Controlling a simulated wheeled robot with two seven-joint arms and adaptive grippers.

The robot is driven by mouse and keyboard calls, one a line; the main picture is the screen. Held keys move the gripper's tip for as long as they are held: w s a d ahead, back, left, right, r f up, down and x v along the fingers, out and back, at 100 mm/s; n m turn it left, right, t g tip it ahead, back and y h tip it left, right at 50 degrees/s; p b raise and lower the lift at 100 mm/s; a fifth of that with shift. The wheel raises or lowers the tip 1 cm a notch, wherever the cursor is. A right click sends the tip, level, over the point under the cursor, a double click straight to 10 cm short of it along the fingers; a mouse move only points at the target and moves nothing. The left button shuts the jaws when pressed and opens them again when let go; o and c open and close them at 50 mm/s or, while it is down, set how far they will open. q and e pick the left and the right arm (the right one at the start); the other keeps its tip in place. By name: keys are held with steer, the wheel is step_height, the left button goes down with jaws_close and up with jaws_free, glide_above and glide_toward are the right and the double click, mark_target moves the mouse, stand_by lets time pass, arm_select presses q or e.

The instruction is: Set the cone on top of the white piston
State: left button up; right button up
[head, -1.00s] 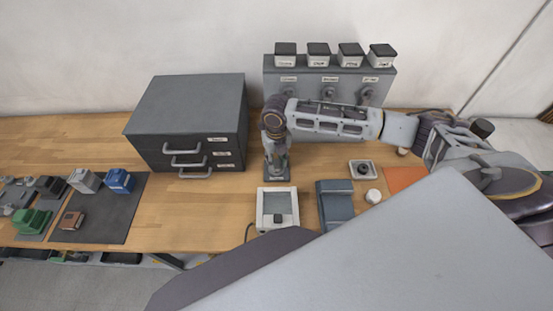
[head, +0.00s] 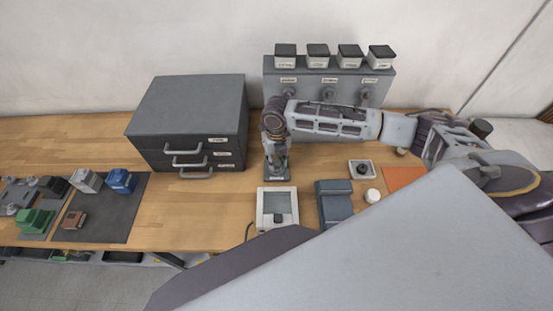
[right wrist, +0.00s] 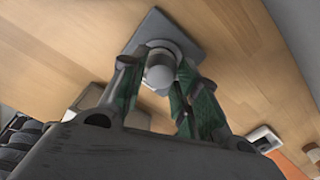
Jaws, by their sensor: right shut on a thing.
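My right gripper (head: 277,158) points down over a small dark grey square plate (head: 277,177) near the middle of the bench. In the right wrist view its green-padded fingers (right wrist: 160,90) close around a pale grey rounded piece (right wrist: 160,74), which appears to be the cone. The plate shows beyond it in that view (right wrist: 188,42), with a round fitting around or under the piece. The white piston is not clearly distinguishable; fingers and held piece cover the plate's centre. I cannot tell whether the piece touches what is below. My left gripper is not in view.
A grey drawer cabinet (head: 187,122) stands left of the gripper. A grey panel box (head: 328,80) with jars stands behind. A white-framed device (head: 277,208), a blue-grey block (head: 333,203) and a white round piece (head: 372,196) are in front and right.

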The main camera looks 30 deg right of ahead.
steer(key=o, duration=1.2)
steer(key=o, duration=0.4)
steer(key=shift+r, duration=0.1)
steer(key=shift+r+p, duration=1.05)
steer(key=shift+r, duration=2.35)
